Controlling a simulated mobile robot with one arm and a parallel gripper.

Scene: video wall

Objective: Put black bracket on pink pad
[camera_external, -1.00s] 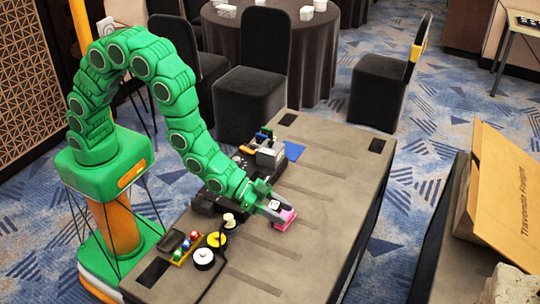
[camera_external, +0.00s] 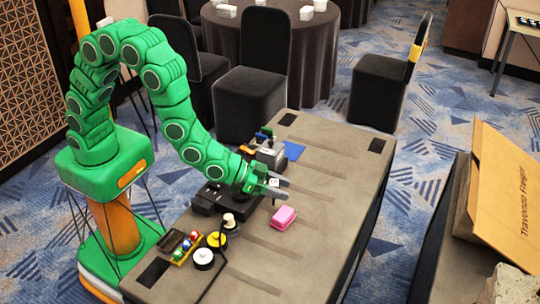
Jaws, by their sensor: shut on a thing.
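The pink pad (camera_external: 283,217) lies on the grey table top, in the middle of the table's width. My gripper (camera_external: 279,187) is behind the pad and a little left of it in the picture, apart from it. Its two grey fingers point right. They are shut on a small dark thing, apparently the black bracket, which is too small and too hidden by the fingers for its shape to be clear.
Black equipment (camera_external: 208,200) stands along the table's left side, beside my gripper. A yellow disc (camera_external: 217,240), a white-topped round piece (camera_external: 204,257) and a small tray of coloured parts (camera_external: 185,247) are nearer the front. The table's right half is clear.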

